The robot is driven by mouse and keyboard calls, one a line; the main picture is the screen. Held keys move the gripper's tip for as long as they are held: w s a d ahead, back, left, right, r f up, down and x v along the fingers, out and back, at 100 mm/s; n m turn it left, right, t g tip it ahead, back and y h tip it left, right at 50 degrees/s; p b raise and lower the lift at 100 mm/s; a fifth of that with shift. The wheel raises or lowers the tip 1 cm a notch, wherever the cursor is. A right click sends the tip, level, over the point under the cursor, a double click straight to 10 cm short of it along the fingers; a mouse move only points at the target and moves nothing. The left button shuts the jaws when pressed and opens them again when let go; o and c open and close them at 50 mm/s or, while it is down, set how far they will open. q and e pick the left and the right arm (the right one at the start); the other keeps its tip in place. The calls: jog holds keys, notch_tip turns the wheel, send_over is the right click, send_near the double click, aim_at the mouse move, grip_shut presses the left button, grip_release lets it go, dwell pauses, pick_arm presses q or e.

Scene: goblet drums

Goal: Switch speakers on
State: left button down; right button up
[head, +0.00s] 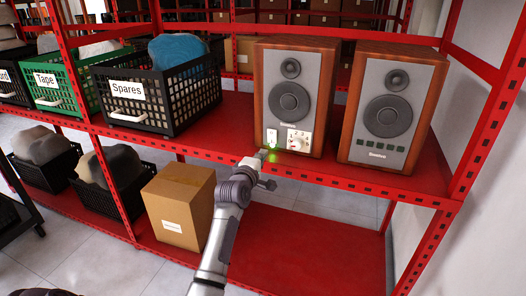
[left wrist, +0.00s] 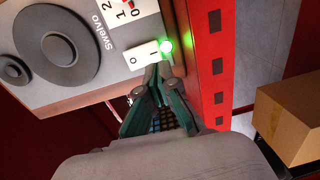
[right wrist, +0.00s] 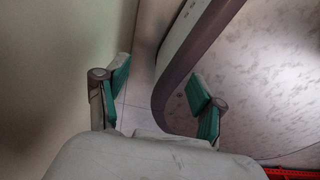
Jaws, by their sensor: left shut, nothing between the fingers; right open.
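Two wooden speakers with grey fronts stand on the red shelf. The left speaker (head: 318,95) has a white rocker switch (head: 272,136) and a numbered dial (head: 298,140) at its bottom. A green light (left wrist: 166,46) glows beside the switch, which also shows in the left wrist view (left wrist: 140,55). The right speaker (head: 431,95) has a row of dark green buttons (head: 380,143) and no lit light that I can see. My left gripper (head: 264,156) is shut and empty, its tips (left wrist: 160,70) close to the switch; contact is unclear. My right gripper (right wrist: 160,80) is open and empty, away from the speakers.
A black crate labelled Spares (head: 130,115) and a green crate labelled Tape (head: 48,103) stand left on the same red shelf (head: 225,130). A cardboard box (head: 180,205) sits on the lower shelf. A red upright post (head: 480,110) stands right of the speakers.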

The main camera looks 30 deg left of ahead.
pick_arm(q)
jog(key=s+d+f, duration=0.1)
jog(key=s, duration=0.6)
jog(key=shift+d+f, duration=0.3)
jog(key=shift+d, duration=0.1)
pick_arm(e)
jog(key=shift+w+d, duration=0.15)
jog(key=shift+w, duration=0.55)
